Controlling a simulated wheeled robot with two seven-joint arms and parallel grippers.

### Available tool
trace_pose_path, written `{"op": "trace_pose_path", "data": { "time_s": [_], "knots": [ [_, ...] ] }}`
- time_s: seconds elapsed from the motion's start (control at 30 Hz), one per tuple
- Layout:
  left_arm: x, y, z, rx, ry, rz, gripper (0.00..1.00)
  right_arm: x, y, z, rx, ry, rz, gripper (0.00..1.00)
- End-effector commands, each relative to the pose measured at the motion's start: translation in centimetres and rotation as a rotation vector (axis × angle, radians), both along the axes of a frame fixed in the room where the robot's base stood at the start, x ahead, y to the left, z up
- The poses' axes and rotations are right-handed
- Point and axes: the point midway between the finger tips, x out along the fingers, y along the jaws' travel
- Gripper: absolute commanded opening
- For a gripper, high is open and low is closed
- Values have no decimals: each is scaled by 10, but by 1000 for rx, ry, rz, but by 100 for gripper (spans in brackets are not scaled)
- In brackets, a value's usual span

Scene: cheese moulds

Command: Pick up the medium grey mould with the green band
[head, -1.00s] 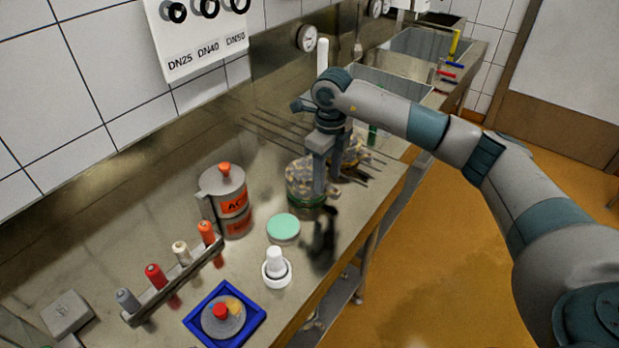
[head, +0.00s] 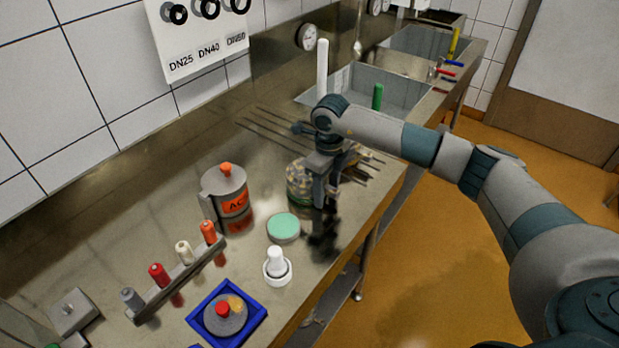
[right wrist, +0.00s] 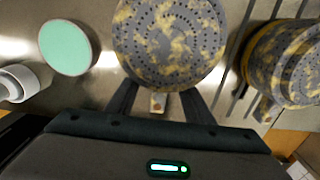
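A round grey mould with yellow patches (head: 297,180) stands on the steel counter, partly behind my right gripper. A faint green tint shows low on its side. In the right wrist view its perforated top (right wrist: 170,40) is just ahead of the fingers, and a small pale tab (right wrist: 158,102) on its near side lies between them. My right gripper (head: 319,198) points down at the mould's near side. Its two fingers (right wrist: 160,95) are apart, with space beside the tab; contact cannot be told. A second patchy mould (right wrist: 285,60) with a yellowish edge stands to the right. My left gripper is out of view.
A mint-green disc (head: 284,227), a white cup-shaped part (head: 277,268) and an orange-labelled canister (head: 229,195) stand left of the mould. Thin rods (head: 265,130) lie behind. A blue tray (head: 250,322) and a rack of coloured handles (head: 160,292) are nearer. The counter edge is close on the right.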

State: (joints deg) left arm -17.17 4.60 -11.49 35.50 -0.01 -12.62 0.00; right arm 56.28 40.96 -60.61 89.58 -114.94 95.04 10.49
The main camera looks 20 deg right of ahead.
Motion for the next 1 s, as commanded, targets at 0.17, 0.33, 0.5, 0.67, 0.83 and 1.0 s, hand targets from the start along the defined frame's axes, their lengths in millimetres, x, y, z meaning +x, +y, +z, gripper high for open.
{"op": "trace_pose_path", "data": {
  "time_s": [0.17, 0.33, 0.5, 0.67, 0.83, 1.0],
  "knots": [
    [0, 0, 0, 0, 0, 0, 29, 0, 0, 0, 0, 0, 0, 7],
    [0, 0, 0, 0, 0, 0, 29, 0, 0, 1, 1, -1, 0, 0],
    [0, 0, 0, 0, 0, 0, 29, 0, 0, 1, 1, -1, 0, 0],
    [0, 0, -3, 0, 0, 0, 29, 1, 0, 4, 1, -1, -1, 0],
    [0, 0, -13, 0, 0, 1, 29, 1, 0, 18, 0, -4, 0, 0],
    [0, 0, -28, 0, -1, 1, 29, -3, -4, 42, 0, -4, -1, 0]
  ]
}}
